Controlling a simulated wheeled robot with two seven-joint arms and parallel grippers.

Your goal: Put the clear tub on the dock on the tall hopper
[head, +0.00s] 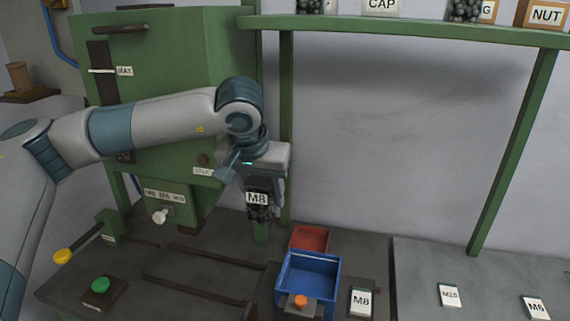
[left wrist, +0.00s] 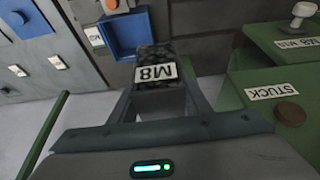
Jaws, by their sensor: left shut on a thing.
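A clear tub (head: 260,213) full of dark pieces, with a white M8 label, hangs from my left gripper (head: 262,186). In the left wrist view the same tub (left wrist: 160,99) sits between the two fingers, which are shut on it. The tall green hopper (head: 175,60) stands at the left, partly behind my left arm. It bears a MAX label and a STUCK label; the latter also shows in the left wrist view (left wrist: 271,92). The tub is to the right of the hopper's lower part, above the bench. I cannot make out the dock. My right gripper is not in view.
A blue bin (head: 308,272) with an orange button in front and a red bin (head: 311,238) stand below the tub. A green shelf (head: 420,32) with tubs and boxes runs along the top right. A green button (head: 101,285) and a yellow-knobbed lever (head: 62,256) are at lower left.

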